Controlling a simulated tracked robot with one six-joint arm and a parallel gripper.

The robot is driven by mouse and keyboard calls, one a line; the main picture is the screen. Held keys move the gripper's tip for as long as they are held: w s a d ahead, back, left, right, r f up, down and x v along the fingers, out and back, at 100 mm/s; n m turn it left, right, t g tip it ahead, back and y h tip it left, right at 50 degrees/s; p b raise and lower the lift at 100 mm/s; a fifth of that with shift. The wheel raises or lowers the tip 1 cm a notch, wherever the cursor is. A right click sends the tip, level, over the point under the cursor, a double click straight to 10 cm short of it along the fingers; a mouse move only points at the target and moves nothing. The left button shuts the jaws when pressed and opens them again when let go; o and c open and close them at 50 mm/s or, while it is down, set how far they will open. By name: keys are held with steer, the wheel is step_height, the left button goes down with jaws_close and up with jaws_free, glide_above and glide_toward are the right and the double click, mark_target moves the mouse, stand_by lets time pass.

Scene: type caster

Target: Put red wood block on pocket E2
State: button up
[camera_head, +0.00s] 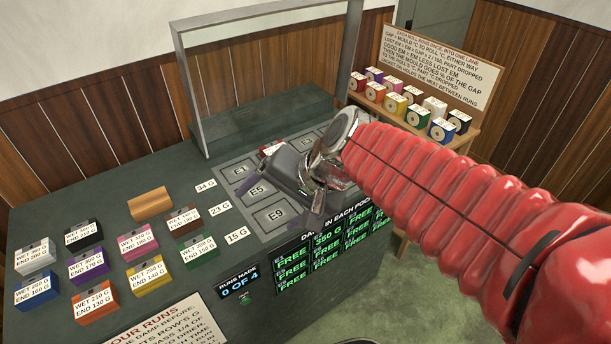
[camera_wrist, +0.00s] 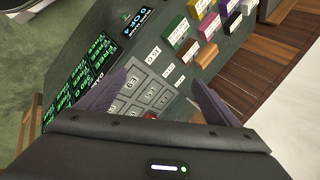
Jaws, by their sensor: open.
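The red wood block (camera_head: 270,149) shows only as a small red piece with a pale label just behind my gripper in the head view. It sits beside pocket E1 (camera_head: 240,170), where pocket E2 appears to be; my gripper hides most of it and the pocket marking. My gripper (camera_head: 276,186) is over the pocket board, near pockets E5 and E9.
Several labelled blocks (camera_head: 138,240) stand on the left of the dark bench (camera_head: 120,190). A grey frame (camera_head: 178,80) rises at the back. Coloured rolls (camera_head: 400,103) stand on a wooden shelf at the right. A display (camera_head: 325,243) on the bench front lists the pockets, mostly FREE.

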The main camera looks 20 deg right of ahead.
steer(key=s+d+n+h, duration=0.5)
steer(key=s+d+n, duration=0.1)
steer(key=s+d, duration=0.2)
steer(key=shift+s+d+r+n, duration=0.2)
steer(key=shift+s+n, duration=0.2)
steer(key=shift+s, duration=0.3)
